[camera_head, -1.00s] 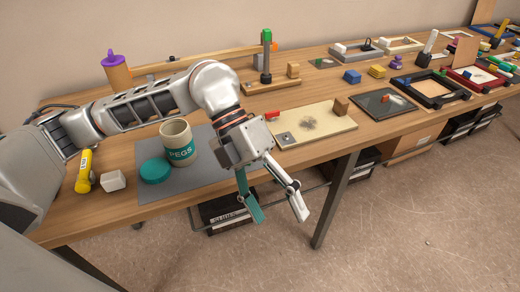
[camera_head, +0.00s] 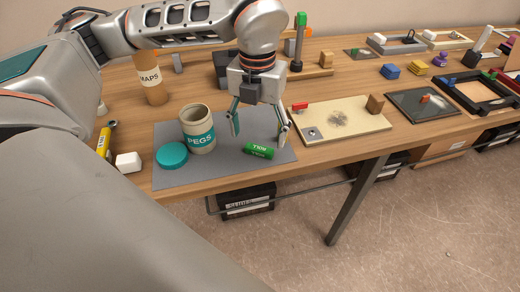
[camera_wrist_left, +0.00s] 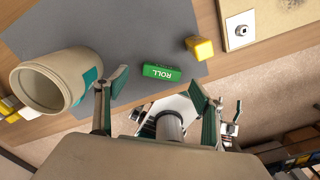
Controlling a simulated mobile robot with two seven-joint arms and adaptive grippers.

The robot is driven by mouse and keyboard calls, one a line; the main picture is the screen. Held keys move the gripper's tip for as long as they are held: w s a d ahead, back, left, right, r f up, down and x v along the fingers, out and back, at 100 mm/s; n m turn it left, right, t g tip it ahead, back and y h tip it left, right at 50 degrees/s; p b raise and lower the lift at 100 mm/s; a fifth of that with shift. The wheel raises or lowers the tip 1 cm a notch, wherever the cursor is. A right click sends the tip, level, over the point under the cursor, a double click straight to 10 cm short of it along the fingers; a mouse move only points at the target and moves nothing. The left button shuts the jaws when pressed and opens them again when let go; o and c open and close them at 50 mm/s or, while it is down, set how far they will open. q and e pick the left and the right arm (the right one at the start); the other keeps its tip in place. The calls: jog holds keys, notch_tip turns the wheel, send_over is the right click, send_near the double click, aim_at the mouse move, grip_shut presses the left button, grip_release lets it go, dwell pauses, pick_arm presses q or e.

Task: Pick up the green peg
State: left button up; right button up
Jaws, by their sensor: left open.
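The green peg (camera_head: 259,150) lies on its side on the grey mat (camera_head: 168,184), near the mat's front right part. Light lettering shows on it. It also shows in the left wrist view (camera_wrist_left: 161,73), between and beyond the fingertips. My left gripper (camera_head: 259,132) points down over the mat, open and empty, with its fingers spread to either side of the peg in the head view. In the left wrist view my left gripper (camera_wrist_left: 160,90) shows both fingers apart from the peg. My right gripper is not in view.
An open PEGS cup (camera_head: 199,130) stands left of the gripper, with a teal lid (camera_head: 171,155) beside it. A yellow block (camera_wrist_left: 200,47) lies close to the peg in the wrist view. A cream board (camera_head: 342,126) lies to the right. A white block (camera_head: 129,162) sits at left.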

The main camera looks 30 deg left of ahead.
aim_at(259, 148)
pick_arm(q)
jog(key=shift+d+f, duration=0.15)
jog(key=shift+f, duration=1.65)
jog(key=c, duration=1.1)
jog(key=shift+o, duration=0.2)
jog(key=shift+r, duration=0.15)
notch_tip(259, 148, up, 20)
jog(key=p, duration=0.1)
jog(key=shift+p, duration=0.4)
jog(key=shift+s, duration=0.1)
